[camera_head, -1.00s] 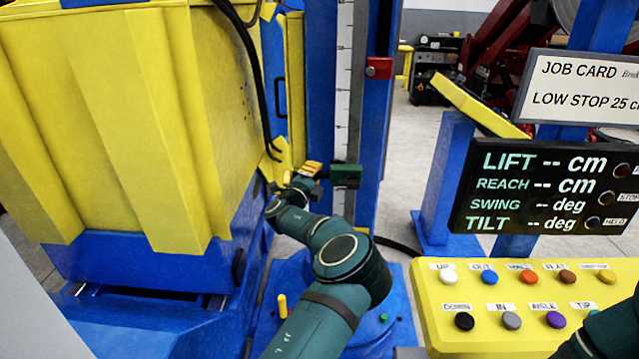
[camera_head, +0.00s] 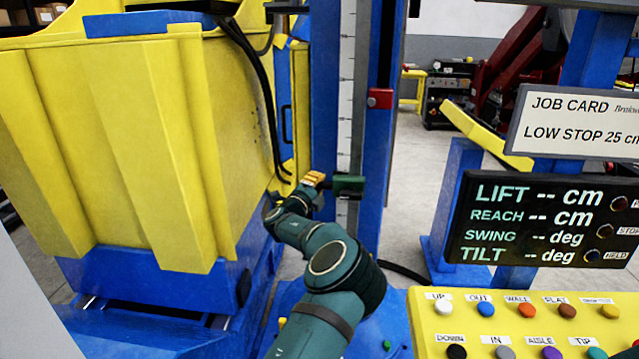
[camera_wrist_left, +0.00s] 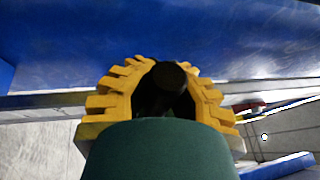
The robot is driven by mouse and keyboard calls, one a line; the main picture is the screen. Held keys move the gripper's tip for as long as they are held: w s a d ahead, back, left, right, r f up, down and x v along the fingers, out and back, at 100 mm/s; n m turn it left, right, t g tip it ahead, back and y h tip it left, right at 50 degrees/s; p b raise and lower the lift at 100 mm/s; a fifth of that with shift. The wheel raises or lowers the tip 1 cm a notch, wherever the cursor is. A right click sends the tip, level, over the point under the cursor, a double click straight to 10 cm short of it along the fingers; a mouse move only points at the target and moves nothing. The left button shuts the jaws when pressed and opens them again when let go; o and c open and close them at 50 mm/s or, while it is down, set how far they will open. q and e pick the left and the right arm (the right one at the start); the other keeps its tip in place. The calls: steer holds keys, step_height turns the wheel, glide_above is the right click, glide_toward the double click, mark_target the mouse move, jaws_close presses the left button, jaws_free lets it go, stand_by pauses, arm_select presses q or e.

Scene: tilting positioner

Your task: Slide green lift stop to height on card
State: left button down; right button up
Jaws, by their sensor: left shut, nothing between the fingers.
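The green lift stop (camera_head: 349,186) is a small dark green block on the blue mast, in front of the white scale strip (camera_head: 346,105). My left gripper (camera_head: 315,180), with yellow fingers, is at the left end of the stop; whether it touches is unclear. The job card (camera_head: 580,120) reads LOW STOP 25 cm, cut off at the right. My right gripper is not in view.
A red stop (camera_head: 380,98) sits higher on the mast (camera_head: 376,150). A big yellow bin (camera_head: 130,150) with black hoses stands close at the left. The display (camera_head: 545,222) shows dashes. A yellow button panel (camera_head: 440,320) is at lower right.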

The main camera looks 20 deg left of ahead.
arm_select(q)
steer(key=c, duration=0.8)
jaws_free()
steer(key=shift+s+a+r, duration=0.2)
steer(key=shift+s+r, duration=0.1)
steer(key=shift+c, duration=0.2)
steer(key=v, duration=1.1)
steer(key=shift+s+f, duration=0.3)
steer(key=shift+s, duration=0.05)
